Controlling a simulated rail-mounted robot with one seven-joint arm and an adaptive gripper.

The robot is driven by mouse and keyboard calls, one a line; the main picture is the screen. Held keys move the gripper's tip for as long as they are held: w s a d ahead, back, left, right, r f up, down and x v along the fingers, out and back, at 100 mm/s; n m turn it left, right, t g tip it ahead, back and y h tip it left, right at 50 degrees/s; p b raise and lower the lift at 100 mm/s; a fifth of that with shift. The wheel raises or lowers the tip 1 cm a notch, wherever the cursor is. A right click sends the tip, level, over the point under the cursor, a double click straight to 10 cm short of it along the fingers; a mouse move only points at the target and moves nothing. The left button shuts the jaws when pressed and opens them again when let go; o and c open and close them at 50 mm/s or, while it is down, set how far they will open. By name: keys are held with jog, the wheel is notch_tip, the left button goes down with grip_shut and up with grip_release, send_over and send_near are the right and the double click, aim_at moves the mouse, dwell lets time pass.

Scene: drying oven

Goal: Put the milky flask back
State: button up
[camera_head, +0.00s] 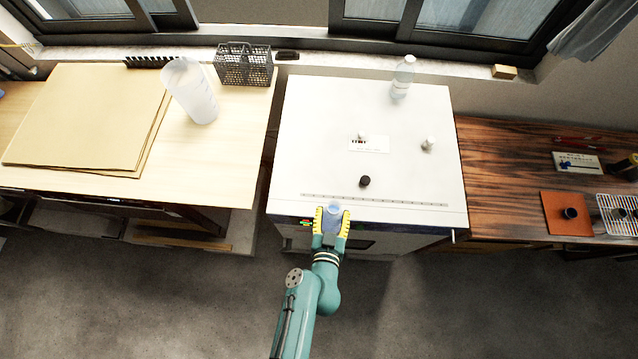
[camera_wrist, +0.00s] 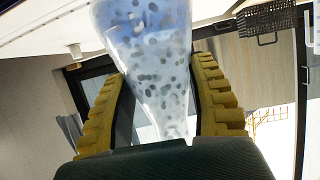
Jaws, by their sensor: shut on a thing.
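The milky flask (camera_wrist: 150,60) is a translucent, bluish-white vessel with dark speckles. It fills the middle of the wrist view and narrows towards the palm. My gripper (camera_wrist: 160,105) is shut on it, with a yellow ribbed finger on each side. In the head view my gripper (camera_head: 332,222) is at the front edge of the white oven (camera_head: 300,130), and the flask (camera_head: 333,210) shows between the fingers as a small bluish shape. The oven's front is partly hidden by my gripper and arm. Whether the flask touches the oven cannot be told.
On the oven top stand a clear bottle (camera_head: 402,78), a small white item (camera_head: 428,144), a label card (camera_head: 369,144) and a black knob (camera_head: 364,181). Left is a wooden table with boards (camera_head: 85,115), a translucent beaker (camera_head: 190,90) and a wire basket (camera_head: 244,65). Right is a dark wooden bench (camera_head: 500,170).

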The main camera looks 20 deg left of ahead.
jog(key=w+a+r+n+g+y+b, duration=0.35)
jog(key=w+a+n+y+b, duration=0.2)
jog(key=w+a+b, duration=0.9)
jog(key=shift+t, duration=0.35)
jog(key=s+d+f+b, duration=0.1)
jog(key=f, duration=0.2)
jog(key=s+d+f+b, duration=0.1)
jog(key=f, duration=0.2)
jog(key=s+d+f+b, duration=0.1)
jog(key=d+f, duration=0.1)
jog(key=f, duration=0.1)
jog(key=shift+f, duration=0.1)
jog(key=o, duration=0.8)
jog(key=shift+f+b, duration=0.15)
jog(key=shift+b, duration=0.2)
jog(key=shift+c, duration=0.2)
jog(key=o, duration=0.4)
